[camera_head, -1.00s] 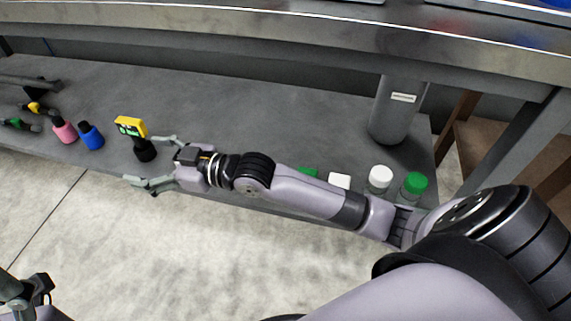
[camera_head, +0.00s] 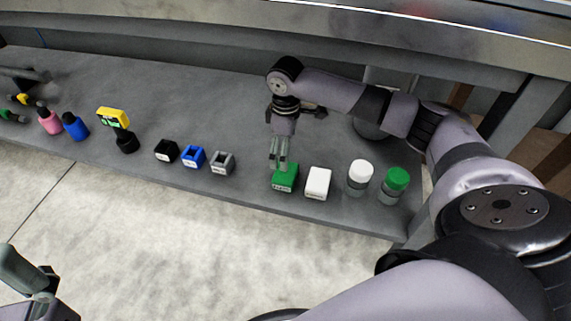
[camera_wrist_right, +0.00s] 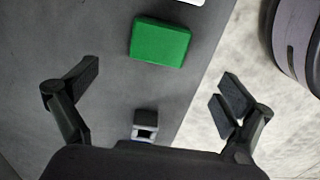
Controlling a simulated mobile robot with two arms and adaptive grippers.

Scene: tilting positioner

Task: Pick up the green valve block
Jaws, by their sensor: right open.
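The green valve block (camera_head: 285,178) sits on the grey shelf near its front edge. It also shows whole in the right wrist view (camera_wrist_right: 160,42), beyond my fingertips and roughly between their lines. My right gripper (camera_head: 279,156) points down just behind and above the block in the head view. In the wrist view my right gripper (camera_wrist_right: 162,84) has its fingers spread wide with nothing between the tips.
A white block (camera_head: 318,183), a white-capped jar (camera_head: 359,177) and a green-capped jar (camera_head: 394,186) stand right of the green block. Small grey (camera_head: 222,163), blue (camera_head: 193,157) and black (camera_head: 166,151) holders stand left. A yellow device (camera_head: 113,118) is farther left.

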